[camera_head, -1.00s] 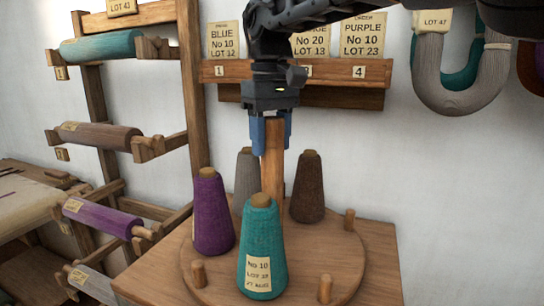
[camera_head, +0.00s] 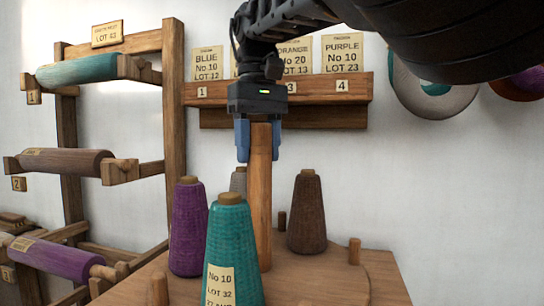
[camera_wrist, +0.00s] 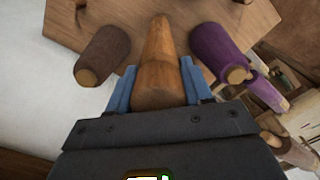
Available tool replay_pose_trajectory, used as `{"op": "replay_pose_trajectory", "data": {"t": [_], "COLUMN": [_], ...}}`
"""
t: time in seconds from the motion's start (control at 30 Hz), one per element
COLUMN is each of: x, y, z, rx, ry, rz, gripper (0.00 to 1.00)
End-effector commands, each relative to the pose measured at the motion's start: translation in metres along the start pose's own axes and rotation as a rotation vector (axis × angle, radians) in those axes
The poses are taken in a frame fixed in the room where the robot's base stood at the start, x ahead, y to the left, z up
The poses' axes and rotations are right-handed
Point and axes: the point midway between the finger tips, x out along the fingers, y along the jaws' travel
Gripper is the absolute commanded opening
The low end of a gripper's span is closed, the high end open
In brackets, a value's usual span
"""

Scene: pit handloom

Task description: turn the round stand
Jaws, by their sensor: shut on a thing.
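The round stand (camera_head: 315,283) is a flat wooden disc with a tall wooden post (camera_head: 260,205) upright at its middle. My gripper (camera_head: 260,152) points down and is shut on the post near its top. In the wrist view my gripper (camera_wrist: 157,88) has a blue finger on each side of the post (camera_wrist: 157,50). On the disc stand a teal cone (camera_head: 233,250) in front, a purple cone (camera_head: 188,230) at left, a brown cone (camera_head: 307,215) at right and a grey cone (camera_head: 238,181) partly hidden behind. The disc's front is cut off.
Short pegs, such as one at right (camera_head: 354,250), stand on the disc. A wall shelf (camera_head: 350,88) with numbered lot cards is behind my gripper. A rack (camera_head: 174,110) with yarn rolls stands at left. Yarn hanks (camera_head: 430,90) hang upper right.

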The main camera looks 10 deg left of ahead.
Motion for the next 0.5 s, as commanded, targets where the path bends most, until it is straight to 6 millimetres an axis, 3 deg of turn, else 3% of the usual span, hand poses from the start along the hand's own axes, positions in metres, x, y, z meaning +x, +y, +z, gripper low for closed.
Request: {"op": "replay_pose_trajectory", "data": {"t": [0.4, 0.43, 0.5], "x": [-0.0008, -0.0008, -0.0007], "y": [-0.0003, -0.0003, -0.0003], "z": [-0.0005, -0.0005, -0.0004], "rx": [0.002, 0.001, 0.001], "ry": [0.004, 0.004, 0.003], "rz": [0.001, 0.001, 0.000], "gripper": [0.00, 0.52, 0.58]}}
